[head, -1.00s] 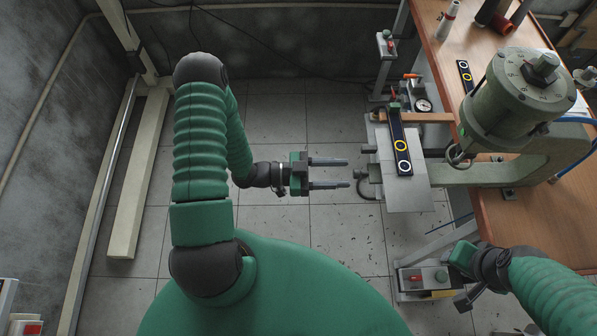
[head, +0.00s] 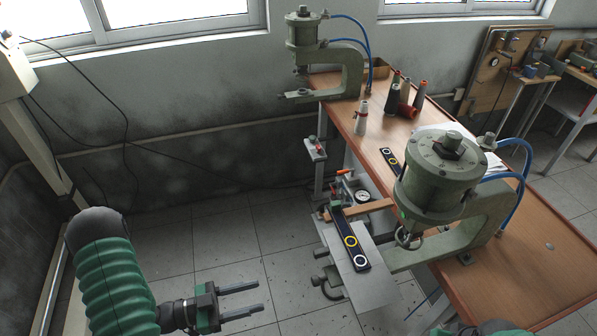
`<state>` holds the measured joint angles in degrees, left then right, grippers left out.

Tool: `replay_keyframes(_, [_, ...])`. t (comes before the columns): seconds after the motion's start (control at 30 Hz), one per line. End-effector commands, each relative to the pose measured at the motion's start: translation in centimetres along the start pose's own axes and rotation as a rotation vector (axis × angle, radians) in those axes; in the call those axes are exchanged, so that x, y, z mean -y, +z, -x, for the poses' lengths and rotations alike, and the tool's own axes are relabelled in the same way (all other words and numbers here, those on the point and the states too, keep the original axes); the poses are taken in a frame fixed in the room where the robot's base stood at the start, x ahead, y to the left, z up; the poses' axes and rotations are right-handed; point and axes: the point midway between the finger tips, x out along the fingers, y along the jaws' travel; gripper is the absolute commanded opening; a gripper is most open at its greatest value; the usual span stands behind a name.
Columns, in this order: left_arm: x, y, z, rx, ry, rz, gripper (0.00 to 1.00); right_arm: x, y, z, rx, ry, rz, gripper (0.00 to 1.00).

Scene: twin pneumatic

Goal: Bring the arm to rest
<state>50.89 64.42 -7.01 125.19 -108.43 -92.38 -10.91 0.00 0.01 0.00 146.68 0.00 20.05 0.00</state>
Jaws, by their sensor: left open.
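My left arm (head: 110,275) comes in at the lower left, a green ribbed sleeve with dark joints. My left gripper (head: 258,298) points right, with two parallel grey fingers spread apart and nothing between them. It hangs over the tiled floor, left of the metal plate and clear of the bench. Only a small piece of my right arm (head: 488,327) shows at the bottom edge. My right gripper's fingers are out of the picture.
A wooden bench (head: 545,270) runs along the right with a near green press (head: 440,180) and a far press (head: 350,70). A metal plate (head: 375,291) bearing a dark strip with rings (head: 350,241) juts toward my left gripper. Floor (head: 225,235) beyond the gripper is clear.

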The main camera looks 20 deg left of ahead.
Motion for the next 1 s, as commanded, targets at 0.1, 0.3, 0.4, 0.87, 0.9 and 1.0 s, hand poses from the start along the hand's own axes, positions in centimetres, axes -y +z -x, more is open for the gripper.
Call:
replay_keyframes(0.1, [2.5, 1.2, -1.6, 0.149, -0.036, -0.048, 0.46, 0.0, 0.0, 0.0, 0.000, 0.000, 0.000, 0.36])
replay_keyframes(0.3, [12.5, 2.3, -4.2, 0.732, -0.355, -0.121, 0.46, 0.0, 0.0, 0.0, 0.000, 0.000, 0.000, 0.36])
replay_keyframes(0.4, [13.3, 0.0, -3.5, 0.949, -0.572, -0.016, 0.46, 0.0, 0.0, 0.0, 0.000, 0.000, 0.000, 0.36])
replay_keyframes(0.87, [-2.6, -4.5, -3.4, 1.223, -0.784, 0.636, 0.46, 0.0, 0.0, 0.0, 0.000, 0.000, 0.000, 0.36])
replay_keyframes(0.9, [-2.5, -4.5, -3.4, 1.223, -0.784, 0.636, 0.46, 0.0, 0.0, 0.0, 0.000, 0.000, 0.000, 0.36])
replay_keyframes(1.0, [-2.5, -4.5, -3.5, 1.223, -0.785, 0.633, 0.46, 0.0, 0.0, 0.0, 0.000, 0.000, 0.000, 0.36])
